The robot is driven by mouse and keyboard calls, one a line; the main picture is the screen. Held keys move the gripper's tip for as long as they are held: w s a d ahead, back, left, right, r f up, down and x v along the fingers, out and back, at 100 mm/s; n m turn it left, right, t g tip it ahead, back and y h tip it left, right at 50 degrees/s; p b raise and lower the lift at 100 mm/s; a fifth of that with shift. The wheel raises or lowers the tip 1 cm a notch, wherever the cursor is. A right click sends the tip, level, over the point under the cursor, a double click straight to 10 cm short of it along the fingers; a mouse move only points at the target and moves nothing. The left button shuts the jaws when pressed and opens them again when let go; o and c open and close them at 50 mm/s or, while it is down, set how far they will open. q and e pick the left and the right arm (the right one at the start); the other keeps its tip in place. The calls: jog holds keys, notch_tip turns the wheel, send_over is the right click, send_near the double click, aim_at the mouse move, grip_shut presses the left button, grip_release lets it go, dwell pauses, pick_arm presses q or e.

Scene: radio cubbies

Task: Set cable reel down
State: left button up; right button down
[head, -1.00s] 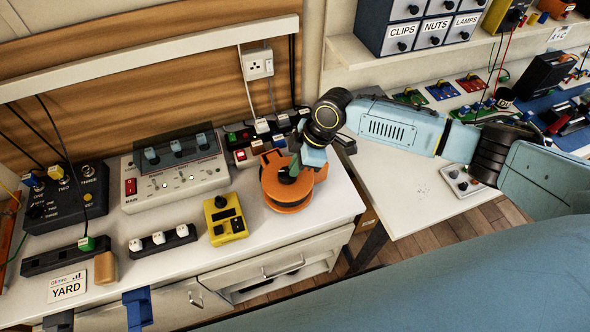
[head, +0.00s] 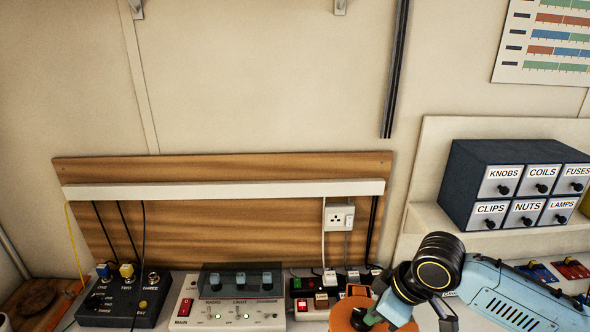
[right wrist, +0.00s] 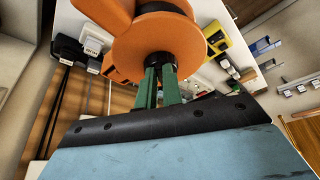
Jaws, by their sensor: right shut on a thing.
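The orange cable reel (head: 343,315) is at the bottom edge of the head view, cut off below. In the right wrist view the cable reel (right wrist: 190,42) fills the upper middle, with its dark hub facing me. My right gripper (head: 369,318) has green fingers, shut on the reel at its hub; the fingers (right wrist: 159,68) also show in the right wrist view. Whether the reel touches the bench top is hidden. My left gripper is not in view.
A grey power unit (head: 228,307), a dark switch box (head: 125,300) and a row of plugs and switches (head: 318,303) stand along the back of the bench. A white socket (head: 340,218) is on the wall. A labelled drawer cabinet (head: 515,185) sits on a shelf at right.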

jog(key=m, duration=0.2)
jog(key=s+d+r+m+t+h+b, duration=0.1)
jog(key=m, duration=0.1)
jog(key=d+m+b, duration=0.1)
jog(key=m, duration=0.1)
jog(key=shift+s+d+r+t+h, duration=0.1)
jog(key=shift+s+r+t+h, duration=0.05)
jog(key=shift+r+t+h, duration=0.2)
jog(key=m, duration=0.1)
jog(key=d+r+m+h+b, duration=0.1)
jog(key=m, duration=0.1)
jog(key=s+d+r+m+h, duration=0.1)
jog(key=m, duration=0.1)
jog(key=shift+b, duration=0.35)
